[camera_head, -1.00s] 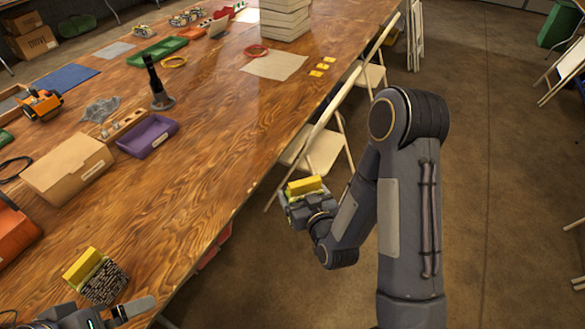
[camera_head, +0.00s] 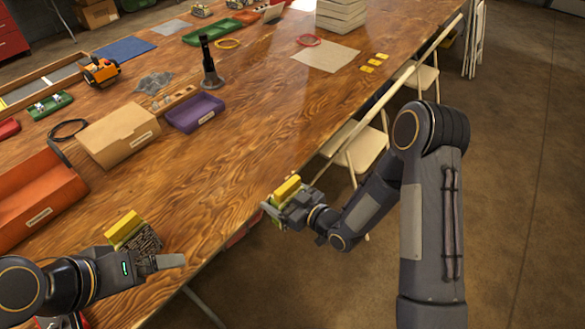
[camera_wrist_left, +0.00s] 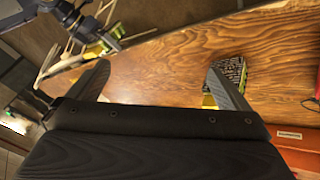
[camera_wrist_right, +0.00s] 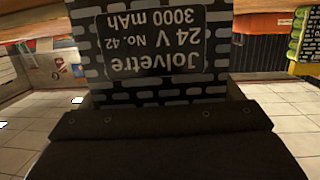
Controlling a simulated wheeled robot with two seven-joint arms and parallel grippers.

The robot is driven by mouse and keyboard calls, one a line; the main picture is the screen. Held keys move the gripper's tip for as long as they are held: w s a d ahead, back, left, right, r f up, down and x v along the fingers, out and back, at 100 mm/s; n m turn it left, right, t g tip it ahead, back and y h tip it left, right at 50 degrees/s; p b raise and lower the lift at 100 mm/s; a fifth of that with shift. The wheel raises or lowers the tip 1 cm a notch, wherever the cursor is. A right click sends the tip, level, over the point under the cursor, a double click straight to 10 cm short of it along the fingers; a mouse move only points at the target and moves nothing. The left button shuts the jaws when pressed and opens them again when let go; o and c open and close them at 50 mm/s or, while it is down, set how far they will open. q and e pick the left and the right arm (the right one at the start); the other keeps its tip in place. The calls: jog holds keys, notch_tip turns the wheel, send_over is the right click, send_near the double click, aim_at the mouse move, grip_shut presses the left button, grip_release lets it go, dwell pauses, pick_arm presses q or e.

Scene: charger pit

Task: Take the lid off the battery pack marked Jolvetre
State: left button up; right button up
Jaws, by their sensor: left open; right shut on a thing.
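The battery pack marked Jolvetre (camera_wrist_right: 150,45) fills the right wrist view, its dark brick-patterned label upside down. My right gripper (camera_head: 281,203) is shut on it near the table's front edge. Its yellow top (camera_head: 286,188) shows in the head view. My left gripper (camera_wrist_left: 160,82) is open, low over the table at the lower left. In the head view one left finger (camera_head: 168,262) points right. A second brick-patterned pack (camera_head: 148,240) with a yellow top (camera_head: 123,228) sits beside the left gripper. It appears behind a finger in the left wrist view (camera_wrist_left: 236,68); its label is unreadable.
An orange bin (camera_head: 35,205), a cardboard box (camera_head: 115,135) and a purple tray (camera_head: 195,114) stand along the left. A dark upright tool (camera_head: 209,70) is behind them. The table's middle is clear. Chairs (camera_head: 360,150) stand beyond its right edge.

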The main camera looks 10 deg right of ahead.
pick_arm(q)
jog(key=w+d+r+n+g, duration=0.1)
jog(key=w+r, duration=0.2)
jog(key=w, duration=0.2)
jog(key=w+d+r+g, duration=0.1)
jog(key=w+d+r, duration=0.1)
jog(key=w, duration=0.3)
jog(key=n+g+y, duration=0.3)
jog(key=n+y, duration=0.1)
jog(key=n, duration=0.1)
send_over(290, 184)
notch_tip(290, 184, down, 4)
notch_tip(290, 184, down, 12)
jog(key=c, duration=1.2)
jog(key=shift+r, duration=0.1)
